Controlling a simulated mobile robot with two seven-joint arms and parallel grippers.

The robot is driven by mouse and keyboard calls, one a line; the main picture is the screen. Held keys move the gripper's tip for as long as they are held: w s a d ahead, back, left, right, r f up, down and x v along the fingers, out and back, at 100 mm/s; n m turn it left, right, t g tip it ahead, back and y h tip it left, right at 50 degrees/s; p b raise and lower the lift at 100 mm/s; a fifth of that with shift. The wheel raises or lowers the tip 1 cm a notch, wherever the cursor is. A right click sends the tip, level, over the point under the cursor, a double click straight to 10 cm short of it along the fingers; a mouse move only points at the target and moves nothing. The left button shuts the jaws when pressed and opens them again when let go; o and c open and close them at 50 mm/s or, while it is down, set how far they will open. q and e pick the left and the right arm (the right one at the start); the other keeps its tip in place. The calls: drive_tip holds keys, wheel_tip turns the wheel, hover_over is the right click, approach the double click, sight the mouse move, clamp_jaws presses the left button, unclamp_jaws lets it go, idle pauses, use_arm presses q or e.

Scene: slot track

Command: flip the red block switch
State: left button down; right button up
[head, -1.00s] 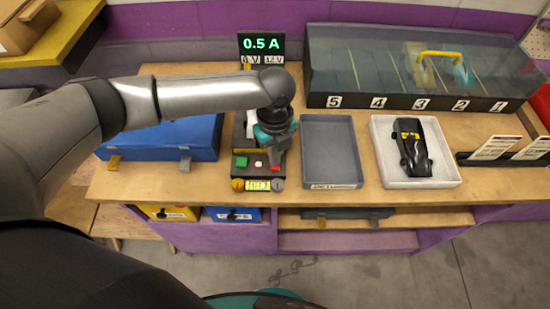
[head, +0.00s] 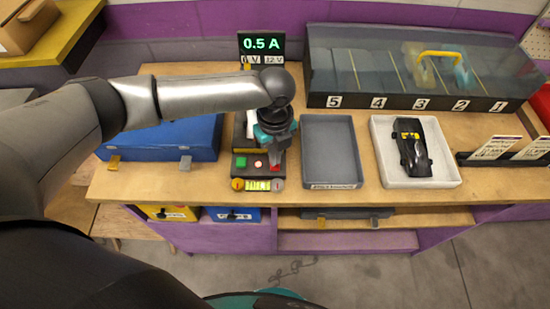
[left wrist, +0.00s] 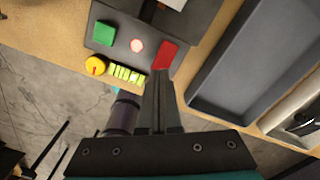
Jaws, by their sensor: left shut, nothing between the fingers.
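The red block switch (head: 275,167) sits on the right of the dark control panel (head: 252,174). It also shows in the left wrist view (left wrist: 165,54), just beyond my fingertips. My left gripper (head: 275,160) points down over the panel from above, shut and empty. In the left wrist view its closed fingertips (left wrist: 159,72) are at the near edge of the red switch; I cannot tell whether they touch it. The gripper partly hides the switch in the head view. My right gripper is not in view.
The panel also bears a green block (head: 241,162), a white round button (head: 258,163) and a yellow knob (head: 238,184). A blue case (head: 165,140) stands left, an empty grey tray (head: 332,150) close on the right. A display (head: 262,44) reads 0.5 A.

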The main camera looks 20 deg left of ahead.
use_arm(q)
drive_tip(key=shift+f+b, duration=0.55)
drive_tip(key=shift+f, duration=0.5)
drive_tip(key=shift+s+r, duration=0.1)
idle(0.3)
wheel_tip(320, 180, up, 7)
drive_tip(key=p, duration=0.8)
idle(0.5)
